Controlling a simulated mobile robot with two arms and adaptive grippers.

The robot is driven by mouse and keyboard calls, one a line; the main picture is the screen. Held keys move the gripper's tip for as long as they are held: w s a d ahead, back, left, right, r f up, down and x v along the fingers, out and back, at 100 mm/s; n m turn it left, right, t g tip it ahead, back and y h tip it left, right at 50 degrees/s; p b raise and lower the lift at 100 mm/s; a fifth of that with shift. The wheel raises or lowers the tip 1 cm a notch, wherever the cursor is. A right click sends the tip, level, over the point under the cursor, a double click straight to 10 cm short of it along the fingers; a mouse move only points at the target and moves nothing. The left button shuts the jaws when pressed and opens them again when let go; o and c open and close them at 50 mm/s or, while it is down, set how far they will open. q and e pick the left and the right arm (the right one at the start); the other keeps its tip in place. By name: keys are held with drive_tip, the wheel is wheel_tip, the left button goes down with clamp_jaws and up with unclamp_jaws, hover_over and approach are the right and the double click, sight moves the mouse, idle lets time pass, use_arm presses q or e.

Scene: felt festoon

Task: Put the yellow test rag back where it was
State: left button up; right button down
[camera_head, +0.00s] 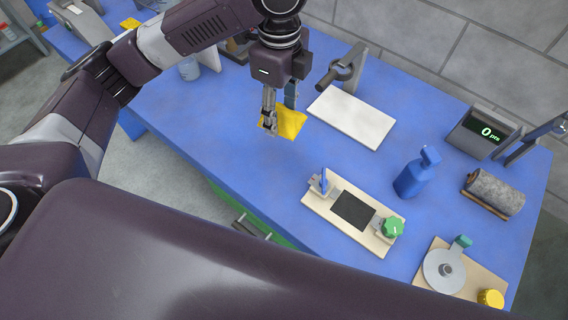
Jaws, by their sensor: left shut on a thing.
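The yellow rag (290,122) is a flat yellow cloth near the middle of the far part of the blue table, left of a white board. My left gripper (269,128) points down at the rag's left side and is shut on the rag. The fingers hide part of the cloth. I cannot tell whether the rag touches the table or hangs just above it. My right gripper is not in view.
The blue table (250,170) also holds a white board (352,118), a blue spray bottle (412,178), a beige fixture with a green knob (393,228), a digital counter (482,132), a grey roll (494,192) and a disc fixture (444,270). Another yellow patch (130,24) lies far left.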

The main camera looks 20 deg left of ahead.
sight(284, 167)
use_arm(q)
drive_tip(key=shift+w+d+m, duration=0.2)
drive_tip(key=shift+m, duration=0.6)
wheel_tip(284, 167, down, 20)
drive_tip(key=p, duration=0.3)
drive_tip(key=o, duration=1)
wheel_tip(284, 167, up, 12)
drive_tip(key=shift+r+b, duration=0.1)
drive_tip(key=shift+b, duration=1.15)
